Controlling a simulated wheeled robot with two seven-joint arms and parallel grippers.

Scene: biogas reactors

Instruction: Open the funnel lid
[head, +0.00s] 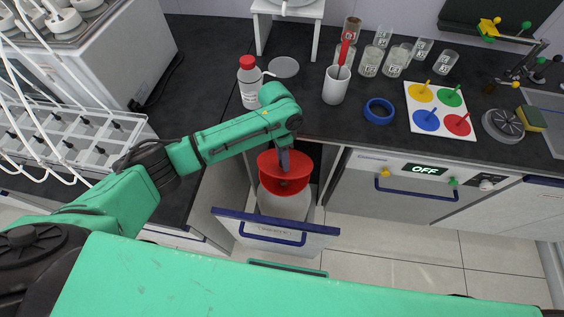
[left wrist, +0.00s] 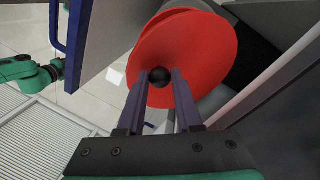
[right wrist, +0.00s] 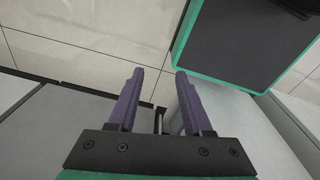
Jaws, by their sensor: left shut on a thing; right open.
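The red round funnel lid (head: 272,162) is in the open drawer (head: 275,222), above a white container (head: 283,204). More red, seemingly the funnel (head: 285,195), shows just below the lid. In the left wrist view the lid (left wrist: 205,50) is a wide red disc with a dark round knob (left wrist: 159,73) in its middle. A second red rim shows behind it; I cannot tell how far apart they are. My left gripper (head: 284,172) reaches down to the lid and is shut on the knob (left wrist: 159,85). My right gripper (right wrist: 153,75) is open and empty above the floor.
A rack (head: 75,138) is at left. A closed appliance marked OFF (head: 415,188) is right of the drawer.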

